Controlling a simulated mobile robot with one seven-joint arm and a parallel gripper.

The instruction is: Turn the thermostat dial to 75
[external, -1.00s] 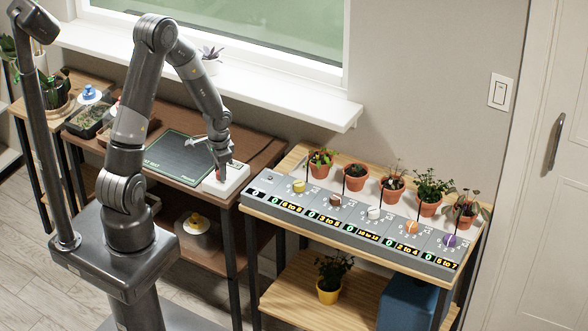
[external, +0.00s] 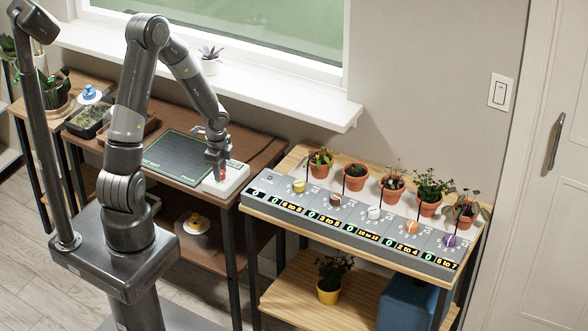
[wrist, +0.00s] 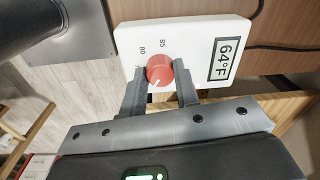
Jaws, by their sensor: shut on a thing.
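The thermostat is a white box (external: 236,177) at the right front corner of the brown table, and it fills the upper part of the wrist view (wrist: 195,30). Its red dial (wrist: 160,70) has a white mark pointing toward the lower left in the wrist view. The display (wrist: 226,58) reads 64°F. Numbers 80 and 85 show beside the dial; the other scale numbers are hidden or unreadable. My gripper (wrist: 160,79) is shut on the dial, one finger on each side. In the external view my gripper (external: 217,168) points down at the thermostat.
A dark heat mat (external: 178,158) lies left of the thermostat. A wooden table at right holds a grey control panel (external: 345,232) with coloured knobs and several potted plants (external: 392,182) behind it. A gap separates the two tables.

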